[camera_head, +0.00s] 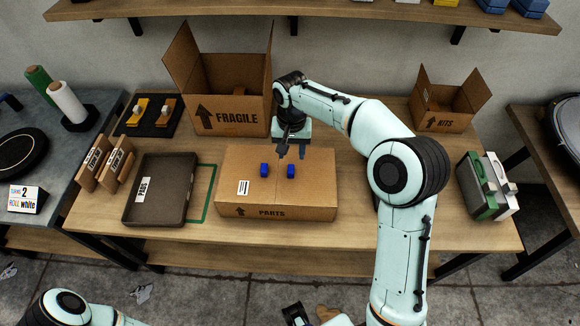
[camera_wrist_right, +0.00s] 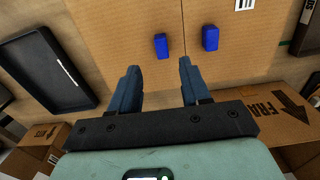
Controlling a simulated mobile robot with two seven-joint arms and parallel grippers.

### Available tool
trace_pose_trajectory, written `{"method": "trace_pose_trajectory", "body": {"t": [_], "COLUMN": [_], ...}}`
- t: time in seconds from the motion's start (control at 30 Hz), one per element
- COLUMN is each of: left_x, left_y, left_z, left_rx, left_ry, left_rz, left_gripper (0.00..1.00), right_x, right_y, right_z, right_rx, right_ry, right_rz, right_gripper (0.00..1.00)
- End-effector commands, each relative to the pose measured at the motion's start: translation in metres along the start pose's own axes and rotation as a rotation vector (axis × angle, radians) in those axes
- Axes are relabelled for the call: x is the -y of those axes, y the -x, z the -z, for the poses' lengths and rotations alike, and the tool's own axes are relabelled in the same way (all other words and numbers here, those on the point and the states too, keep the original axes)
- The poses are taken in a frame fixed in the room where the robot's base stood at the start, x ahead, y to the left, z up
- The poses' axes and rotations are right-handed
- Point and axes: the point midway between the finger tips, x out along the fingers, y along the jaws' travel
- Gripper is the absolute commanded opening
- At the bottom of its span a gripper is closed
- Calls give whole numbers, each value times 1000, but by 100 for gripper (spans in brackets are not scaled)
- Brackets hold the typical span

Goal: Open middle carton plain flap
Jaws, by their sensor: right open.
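The middle carton (camera_head: 275,212), marked PARTS, is closed on the table. Its left top flap (camera_head: 238,165) carries a barcode label; its right flap (camera_head: 315,185) is plain. Each flap has a blue tab near the centre seam: one on the labelled flap (camera_head: 264,170), one on the plain flap (camera_head: 291,171). My right gripper (camera_head: 291,152) is open and empty above the rear of the carton, behind the tabs. In the right wrist view, the plain flap's tab (camera_wrist_right: 161,45) lies just beyond the open fingers (camera_wrist_right: 159,68), apart from them. My left gripper is not seen.
An open FRAGILE carton (camera_head: 230,118) stands behind left, an open KITS carton (camera_head: 440,121) behind right. A dark tray (camera_head: 160,212) lies left of the middle carton. A green and white case (camera_head: 487,187) stands at the right. A shelf (camera_head: 330,12) runs above.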

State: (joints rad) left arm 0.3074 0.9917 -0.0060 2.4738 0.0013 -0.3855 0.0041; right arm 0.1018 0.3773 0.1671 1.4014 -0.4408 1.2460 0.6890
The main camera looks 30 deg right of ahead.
Motion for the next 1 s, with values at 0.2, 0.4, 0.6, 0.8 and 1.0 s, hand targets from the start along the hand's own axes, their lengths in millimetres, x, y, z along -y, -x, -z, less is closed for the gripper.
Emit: {"method": "trace_pose_trajectory", "body": {"t": [0.2, 0.4, 0.6, 0.8, 1.0], "left_x": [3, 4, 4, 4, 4], "left_y": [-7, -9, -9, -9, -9], "left_z": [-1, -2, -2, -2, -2], "left_rx": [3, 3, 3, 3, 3], "left_ry": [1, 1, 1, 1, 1], "left_rz": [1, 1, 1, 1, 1], "left_gripper": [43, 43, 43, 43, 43], "right_x": [0, 0, 0, 1, 0], "right_y": [-49, -77, -87, -88, -87], "right_z": [-1, -1, 0, 0, 0], "right_rx": [5, 3, 1, 0, 1], "right_ry": [1, 0, 1, 1, 1], "right_rz": [-1, 0, 1, 1, 1], "right_gripper": [47, 47, 47, 47, 0]}}
